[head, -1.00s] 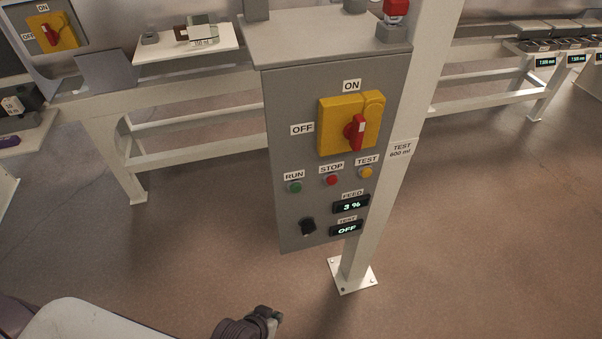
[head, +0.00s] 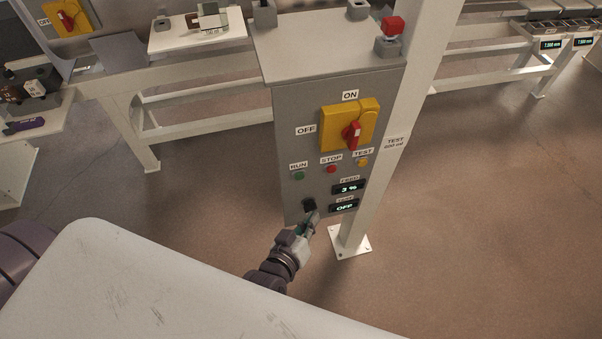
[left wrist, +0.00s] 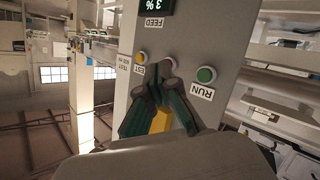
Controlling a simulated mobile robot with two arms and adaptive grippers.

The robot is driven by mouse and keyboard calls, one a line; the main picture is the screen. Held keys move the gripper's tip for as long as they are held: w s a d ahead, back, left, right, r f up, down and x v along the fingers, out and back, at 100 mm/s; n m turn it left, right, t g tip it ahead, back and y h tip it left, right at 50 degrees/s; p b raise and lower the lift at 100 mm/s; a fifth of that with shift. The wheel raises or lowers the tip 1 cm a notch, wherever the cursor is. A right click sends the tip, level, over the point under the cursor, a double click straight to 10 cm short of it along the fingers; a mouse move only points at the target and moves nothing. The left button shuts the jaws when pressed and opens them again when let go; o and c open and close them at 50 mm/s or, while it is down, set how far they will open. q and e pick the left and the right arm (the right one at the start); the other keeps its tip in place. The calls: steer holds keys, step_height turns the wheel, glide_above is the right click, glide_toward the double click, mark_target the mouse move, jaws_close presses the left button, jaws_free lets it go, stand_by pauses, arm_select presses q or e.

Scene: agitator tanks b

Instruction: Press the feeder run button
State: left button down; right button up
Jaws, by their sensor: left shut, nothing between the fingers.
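The grey feeder panel (head: 290,120) hangs on a white post. Its green run button (head: 299,175) sits under the RUN label, left of the red stop button (head: 331,169) and the yellow test button (head: 362,163). My left gripper (head: 313,214) is shut and empty, in front of the panel's lower part, overlapping the black knob (head: 309,204); I cannot tell if it touches. In the left wrist view the green run button (left wrist: 206,75) is right of my gripper's fingertips (left wrist: 158,75), which hide most of the stop button. My right gripper is not in view.
A yellow switch with a red handle (head: 351,134) is above the buttons. The feed display (head: 348,188) reads 3 % and the test display (head: 343,208) reads OFF. A red-topped button box (head: 390,38) stands on the panel's top. The floor at right is open.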

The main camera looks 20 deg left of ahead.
mark_target(299, 175)
arm_select(q)
steer(key=w+a+b, duration=0.1)
steer(key=w+a, duration=0.4)
steer(key=w, duration=0.2)
steer(key=shift+w+b, duration=0.2)
steer(key=shift+b, duration=0.2)
steer(key=shift+w+a, duration=0.1)
stand_by(1.4)
steer(key=shift+w+a, duration=0.15)
steer(key=shift+w, duration=0.05)
